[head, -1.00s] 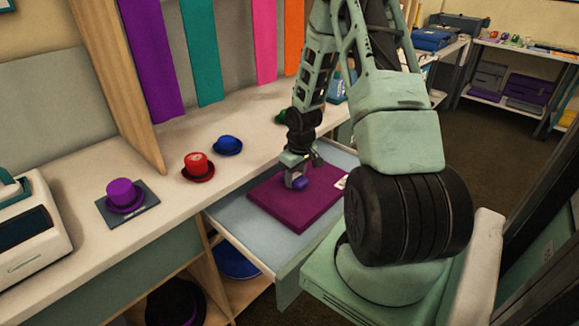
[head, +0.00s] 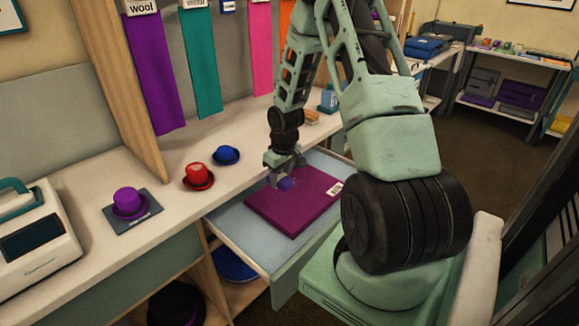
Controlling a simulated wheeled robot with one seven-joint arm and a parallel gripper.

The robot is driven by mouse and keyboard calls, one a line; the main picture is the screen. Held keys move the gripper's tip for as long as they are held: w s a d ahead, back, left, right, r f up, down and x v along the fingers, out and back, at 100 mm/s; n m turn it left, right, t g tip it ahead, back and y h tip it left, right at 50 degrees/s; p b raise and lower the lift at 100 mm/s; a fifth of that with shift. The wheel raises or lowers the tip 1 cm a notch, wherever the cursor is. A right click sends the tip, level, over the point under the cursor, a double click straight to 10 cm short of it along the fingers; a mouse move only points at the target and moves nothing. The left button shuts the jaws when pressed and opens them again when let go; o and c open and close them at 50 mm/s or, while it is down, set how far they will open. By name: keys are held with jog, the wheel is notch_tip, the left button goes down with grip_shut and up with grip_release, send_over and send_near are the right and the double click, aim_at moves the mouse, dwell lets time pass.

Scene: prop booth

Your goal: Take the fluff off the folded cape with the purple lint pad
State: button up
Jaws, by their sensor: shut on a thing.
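The folded cape (head: 297,214) is a flat magenta-purple block with a small white label near its right corner. It lies in the open pull-out drawer (head: 235,226) below the counter. Fluff is too small to make out for certain.
A white machine (head: 35,232) is at far left. A wooden post (head: 117,85) rises behind. Hats also lie on the shelf below.

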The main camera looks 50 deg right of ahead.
jog(key=shift+r+p, duration=0.8)
jog(key=shift+r, duration=0.5)
jog(key=shift+d, duration=0.1)
